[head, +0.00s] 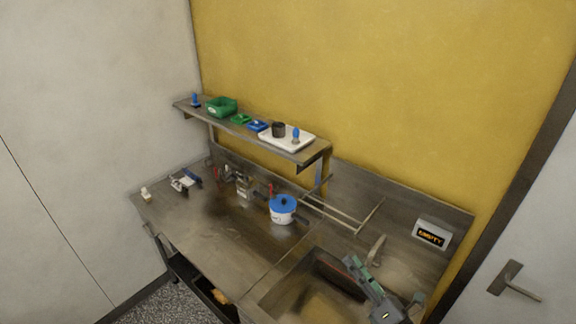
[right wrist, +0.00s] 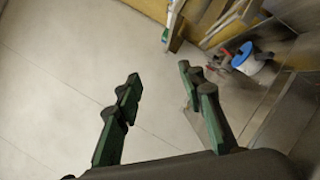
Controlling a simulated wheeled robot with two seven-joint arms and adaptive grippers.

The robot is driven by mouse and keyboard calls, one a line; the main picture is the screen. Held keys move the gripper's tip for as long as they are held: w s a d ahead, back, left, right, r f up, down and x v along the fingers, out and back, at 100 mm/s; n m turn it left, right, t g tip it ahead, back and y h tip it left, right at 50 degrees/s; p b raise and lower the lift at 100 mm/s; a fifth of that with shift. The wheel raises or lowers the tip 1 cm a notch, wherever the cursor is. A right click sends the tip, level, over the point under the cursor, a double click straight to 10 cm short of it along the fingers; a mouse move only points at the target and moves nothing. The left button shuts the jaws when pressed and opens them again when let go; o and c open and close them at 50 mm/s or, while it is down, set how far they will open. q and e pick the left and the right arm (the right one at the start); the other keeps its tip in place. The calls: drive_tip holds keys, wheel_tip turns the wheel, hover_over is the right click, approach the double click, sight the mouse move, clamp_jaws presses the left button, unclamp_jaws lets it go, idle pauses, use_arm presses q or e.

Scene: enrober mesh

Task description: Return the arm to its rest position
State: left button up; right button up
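My right gripper (head: 360,272) is at the lower right of the head view, above the sink end of the steel bench. In the right wrist view its two green and dark fingers (right wrist: 158,88) stand apart with nothing between them, so it is open and empty. The right wrist view looks past the fingers at a pale wall, with the bench at the right. My left gripper is not in either view.
The steel bench (head: 205,238) carries a blue-lidded white pot (head: 283,209), small tools and a sign reading EMPTY (head: 432,233). A shelf (head: 309,155) above holds a green bin (head: 222,107) and a white tray (head: 301,144). The bench's front left is mostly clear.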

drive_tip(key=s+d+f+m+h, duration=0.1)
drive_tip(key=d+f+m+h, duration=0.3)
drive_tip(key=d+m+h, duration=0.35)
drive_tip(key=s+d+f+m+h, duration=0.1)
drive_tip(key=d+f+m+h, duration=0.3)
drive_tip(key=d+m, duration=0.6)
drive_tip(key=s+d+f+m+g+h, duration=0.3)
drive_tip(key=s+d+f+m+g, duration=0.15)
drive_tip(key=f+m, duration=0.35)
drive_tip(key=s+a+f+m+g+y, duration=0.25)
drive_tip(key=s+f+m+g, duration=0.2)
drive_tip(key=s+f, duration=0.5)
drive_tip(key=s+a+f+m+g+y, duration=0.1)
drive_tip(key=s+a+f+m+g, duration=0.35)
drive_tip(key=s, duration=0.75)
wheel_tip(320, 180, down, 35)
drive_tip(key=n+g+b, duration=0.2)
drive_tip(key=n+b, duration=0.1)
drive_tip(key=b, duration=0.1)
use_arm(q)
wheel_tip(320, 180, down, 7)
drive_tip(key=b, duration=0.3)
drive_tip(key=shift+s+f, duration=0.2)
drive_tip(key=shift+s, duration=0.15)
use_arm(e)
drive_tip(key=s+f, duration=2.1)
drive_tip(key=f, duration=0.1)
drive_tip(key=shift+d+f+g+y, duration=0.2)
drive_tip(key=shift+f+g+y, duration=0.1)
drive_tip(key=shift+g+y, duration=0.15)
